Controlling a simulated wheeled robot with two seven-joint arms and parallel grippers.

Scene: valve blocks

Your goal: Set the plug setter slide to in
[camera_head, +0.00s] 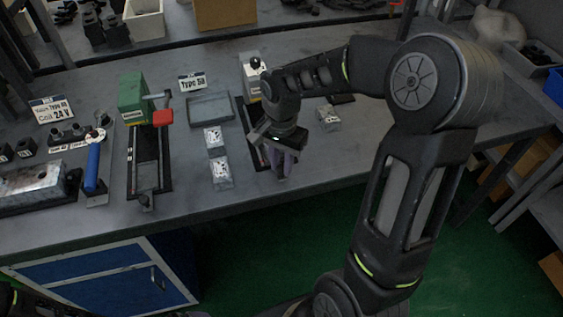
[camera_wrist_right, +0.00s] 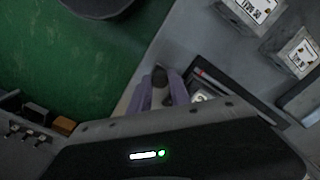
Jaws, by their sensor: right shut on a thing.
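My right gripper (camera_head: 283,165) is over the front of the bench, at the near end of a dark rail station (camera_head: 243,122) with a white and black upright (camera_head: 252,78) at its back. Its pale purple fingers (camera_wrist_right: 162,92) are shut on a small dark knob (camera_wrist_right: 159,77) at the rail's front end, which I take to be the plug setter slide's knob. The dark rail frame (camera_wrist_right: 225,88) with a small red mark shows beside the fingers in the right wrist view. My arm and gripper hide most of the slide, so its exact position cannot be told. My left gripper is out of view.
A green press (camera_head: 133,97) with a red handle and its own rail stands to the left. Another small box (camera_head: 328,118) is to the right. The bench edge is close by.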

